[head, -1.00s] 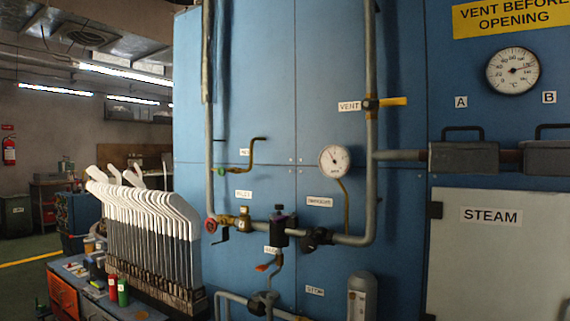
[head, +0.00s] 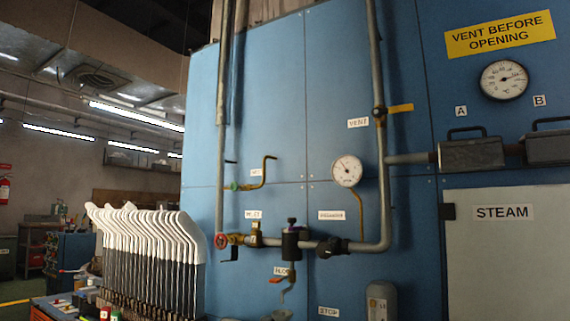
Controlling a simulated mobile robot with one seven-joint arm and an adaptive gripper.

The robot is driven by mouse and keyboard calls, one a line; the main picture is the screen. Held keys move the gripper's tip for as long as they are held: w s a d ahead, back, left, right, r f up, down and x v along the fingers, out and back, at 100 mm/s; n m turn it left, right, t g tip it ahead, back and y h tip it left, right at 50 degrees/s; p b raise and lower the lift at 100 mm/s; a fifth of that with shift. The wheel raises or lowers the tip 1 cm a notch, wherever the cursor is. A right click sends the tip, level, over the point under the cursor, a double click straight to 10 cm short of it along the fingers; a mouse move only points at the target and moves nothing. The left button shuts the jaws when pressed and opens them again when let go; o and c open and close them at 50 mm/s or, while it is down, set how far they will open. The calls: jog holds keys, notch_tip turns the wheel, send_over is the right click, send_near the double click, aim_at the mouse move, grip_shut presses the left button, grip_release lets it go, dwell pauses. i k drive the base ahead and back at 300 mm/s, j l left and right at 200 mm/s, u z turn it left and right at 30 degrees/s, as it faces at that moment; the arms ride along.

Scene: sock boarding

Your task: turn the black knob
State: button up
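A black knob (head: 328,247) sits on the lower horizontal run of the grey pipe, right of a dark boxy fitting (head: 292,243) with a small dark purple top. A round white gauge (head: 347,171) is above it on a thin brass tube. A small white label (head: 331,215) is just above the knob, its text too small to read surely. My gripper is not in view.
A red wheel valve (head: 221,241) and a brass fitting (head: 255,235) are left on the same pipe. A yellow vent lever (head: 400,108) is higher up. White boards (head: 145,235) stand on a bench at left. A steam door (head: 505,255) is at right.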

aim_at(325, 249)
jog(key=i+l+u, duration=0.1)
jog(key=i+l, duration=0.3)
jog(key=l, duration=0.15)
jog(key=i+l+u, duration=0.1)
jog(key=i+l, duration=0.3)
jog(key=l, duration=0.15)
